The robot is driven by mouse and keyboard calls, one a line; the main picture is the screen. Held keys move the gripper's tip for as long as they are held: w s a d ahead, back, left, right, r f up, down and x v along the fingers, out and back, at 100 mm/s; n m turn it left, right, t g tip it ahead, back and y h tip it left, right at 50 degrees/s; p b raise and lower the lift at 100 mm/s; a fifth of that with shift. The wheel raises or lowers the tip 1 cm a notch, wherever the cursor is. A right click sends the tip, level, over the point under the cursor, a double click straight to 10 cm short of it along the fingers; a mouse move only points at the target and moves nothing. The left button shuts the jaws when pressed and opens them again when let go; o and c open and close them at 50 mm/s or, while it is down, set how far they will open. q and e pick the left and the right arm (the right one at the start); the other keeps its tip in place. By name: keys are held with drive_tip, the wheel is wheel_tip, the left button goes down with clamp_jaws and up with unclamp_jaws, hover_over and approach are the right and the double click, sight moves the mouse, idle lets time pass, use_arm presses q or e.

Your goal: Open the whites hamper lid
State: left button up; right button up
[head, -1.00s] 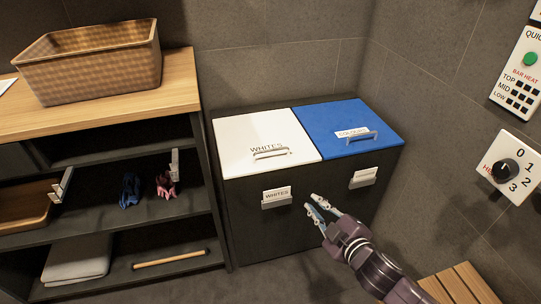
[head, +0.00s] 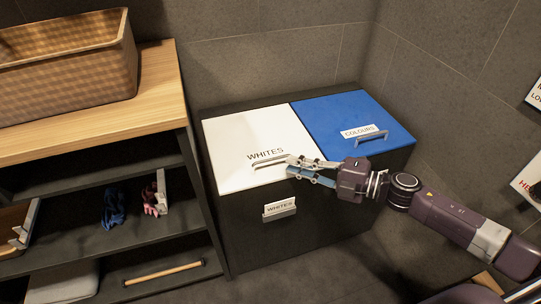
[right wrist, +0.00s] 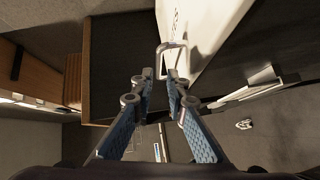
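The white whites lid (head: 235,130) lies flat and closed on the dark hamper (head: 245,240), with "WHITES" printed near its front edge. Its metal bar handle (head: 258,164) is partly hidden by my fingers. My right gripper (head: 288,168) comes in from the right, with its fingertips at the right end of this handle. In the right wrist view the gripper (right wrist: 160,85) has its fingers apart, with nothing held between them. The handle (right wrist: 162,48) shows just beyond the fingertips, beside the white lid (right wrist: 208,30). I cannot tell whether they touch. My left gripper is not in view.
The blue colours lid (head: 345,112) with its own handle (head: 372,138) is closed to the right. A "WHITES" label holder (head: 280,208) sticks out from the hamper front below my fingers. A shelf unit (head: 150,85) with a wicker basket (head: 70,65) stands at the left.

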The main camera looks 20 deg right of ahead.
sight(274, 160)
drive_tip(key=x, duration=0.7)
drive_tip(key=shift+w+a+r, duration=0.1)
drive_tip(key=shift+w, duration=0.05)
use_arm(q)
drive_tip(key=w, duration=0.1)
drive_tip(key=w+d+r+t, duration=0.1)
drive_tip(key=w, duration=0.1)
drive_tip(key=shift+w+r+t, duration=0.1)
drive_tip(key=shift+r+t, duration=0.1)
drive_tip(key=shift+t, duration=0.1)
use_arm(e)
clamp_jaws()
drive_tip(key=shift+r, duration=0.1)
